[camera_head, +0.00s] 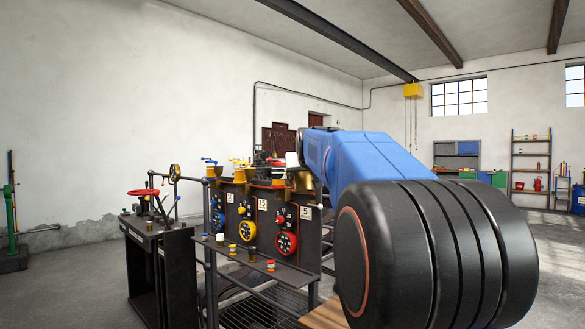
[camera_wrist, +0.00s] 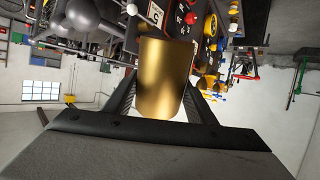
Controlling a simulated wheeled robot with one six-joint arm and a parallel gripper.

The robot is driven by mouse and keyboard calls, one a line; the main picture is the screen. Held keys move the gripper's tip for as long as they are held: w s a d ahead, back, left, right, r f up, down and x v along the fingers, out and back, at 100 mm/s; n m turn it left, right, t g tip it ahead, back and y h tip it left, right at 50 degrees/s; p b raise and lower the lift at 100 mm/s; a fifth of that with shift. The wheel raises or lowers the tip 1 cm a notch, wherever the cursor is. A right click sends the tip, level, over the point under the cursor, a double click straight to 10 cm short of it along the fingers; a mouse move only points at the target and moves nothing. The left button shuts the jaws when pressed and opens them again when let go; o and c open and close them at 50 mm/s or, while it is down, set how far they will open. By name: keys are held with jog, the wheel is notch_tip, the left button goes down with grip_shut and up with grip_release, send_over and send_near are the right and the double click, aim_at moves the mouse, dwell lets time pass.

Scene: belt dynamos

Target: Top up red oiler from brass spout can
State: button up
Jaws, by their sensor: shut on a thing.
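My gripper (camera_wrist: 160,95) is shut on the brass spout can (camera_wrist: 165,72), with one dark finger on each side of its smooth gold body in the wrist view. The can's spout does not show. In the head view my blue and black arm reaches to the machines and mostly hides the gripper. A red-topped fitting (camera_head: 276,162), which looks like the red oiler, sits on top of the rightmost dynamo, close to the arm's far end. Its oil level cannot be seen. I cannot tell the gap between can and oiler.
Similar yellow (camera_head: 240,163) and blue (camera_head: 209,161) fittings top the dynamos to the left. A narrow shelf (camera_head: 258,262) in front bears several small coloured pots. A dark stand with a red handwheel (camera_head: 143,192) is at left. The floor at far left is mostly clear.

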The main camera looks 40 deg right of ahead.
jog(key=shift+r, duration=0.1)
jog(key=shift+r+g, duration=0.3)
jog(key=shift+r+g+y, duration=0.3)
dwell(1.6)
jog(key=shift+r, duration=0.25)
jog(key=shift+r+g, duration=0.25)
jog(key=shift+g, duration=0.05)
dwell(1.5)
jog(key=shift+r+y, duration=0.25)
jog(key=shift+y, duration=0.15)
jog(key=shift+r, duration=0.15)
dwell(1.4)
jog(key=shift+r+g, duration=0.15)
jog(key=shift+g, duration=0.15)
